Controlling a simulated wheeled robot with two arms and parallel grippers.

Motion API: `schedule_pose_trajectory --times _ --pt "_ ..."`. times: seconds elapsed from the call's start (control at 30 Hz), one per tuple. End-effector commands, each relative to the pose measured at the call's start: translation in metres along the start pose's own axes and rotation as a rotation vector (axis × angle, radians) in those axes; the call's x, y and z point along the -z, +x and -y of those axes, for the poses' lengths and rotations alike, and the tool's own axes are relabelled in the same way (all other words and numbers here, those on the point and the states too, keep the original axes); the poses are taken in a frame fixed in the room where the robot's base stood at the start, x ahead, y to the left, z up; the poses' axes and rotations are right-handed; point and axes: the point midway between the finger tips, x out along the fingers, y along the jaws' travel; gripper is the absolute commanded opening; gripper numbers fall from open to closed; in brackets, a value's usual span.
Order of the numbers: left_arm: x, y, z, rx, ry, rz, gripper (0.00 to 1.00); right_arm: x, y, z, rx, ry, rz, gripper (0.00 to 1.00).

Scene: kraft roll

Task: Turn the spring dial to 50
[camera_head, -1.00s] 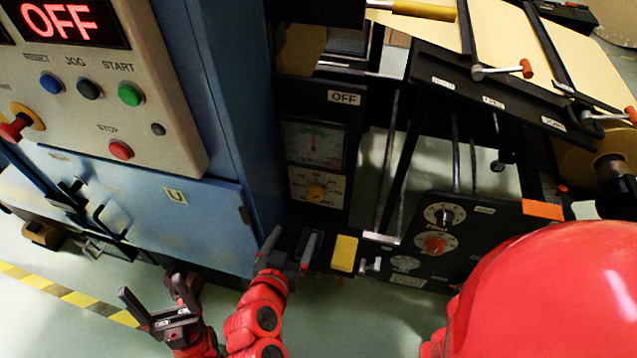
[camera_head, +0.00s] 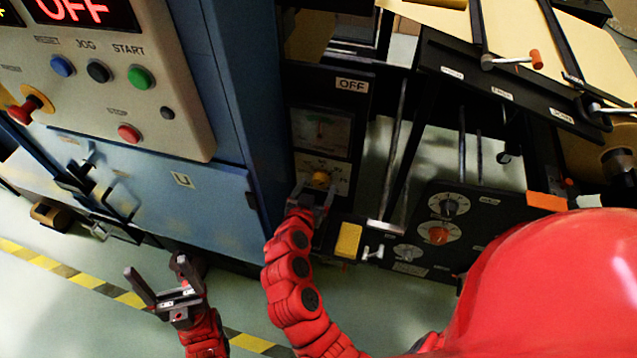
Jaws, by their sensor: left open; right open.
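A dial with a yellow-orange knob (camera_head: 320,178) sits on a pale plate below a gauge (camera_head: 321,131) on the dark centre panel. My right gripper (camera_head: 315,186) is open just in front of this knob, its fingers toward either side; I cannot tell whether they touch it. The small labels and scale numbers are too blurred to read, so I cannot tell which is the spring dial. My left gripper (camera_head: 158,270) is open and empty at the lower left.
A blue cabinet (camera_head: 160,190) with a button panel (camera_head: 120,110) fills the left. A yellow block (camera_head: 348,240) and a small metal handle (camera_head: 372,252) sit below the centre panel. Crank handles (camera_head: 515,61) stick out at the upper right.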

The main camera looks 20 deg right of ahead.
Motion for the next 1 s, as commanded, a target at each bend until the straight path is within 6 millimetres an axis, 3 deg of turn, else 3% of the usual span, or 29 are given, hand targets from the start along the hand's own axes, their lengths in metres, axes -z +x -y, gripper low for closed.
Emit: schedule_pose_trajectory --times 0.2,0.57,0.9,1.0 --pt "0.0 0.002 0.0 0.0 0.0 0.0 0.83 0.0 0.022 -0.001 -0.003 0.0 0.001 0.85" --pt "0.0 0.002 0.0 0.0 0.0 0.0 0.83 -0.001 0.026 0.0 0.0 -0.001 0.001 0.83" --pt "0.0 0.002 0.0 0.0 0.0 0.0 0.83 -0.001 0.026 0.0 0.0 -0.001 0.001 0.22" --pt "0.0 0.002 0.0 0.0 0.0 0.0 0.83 -0.001 0.026 0.0 0.0 -0.001 0.001 0.1"
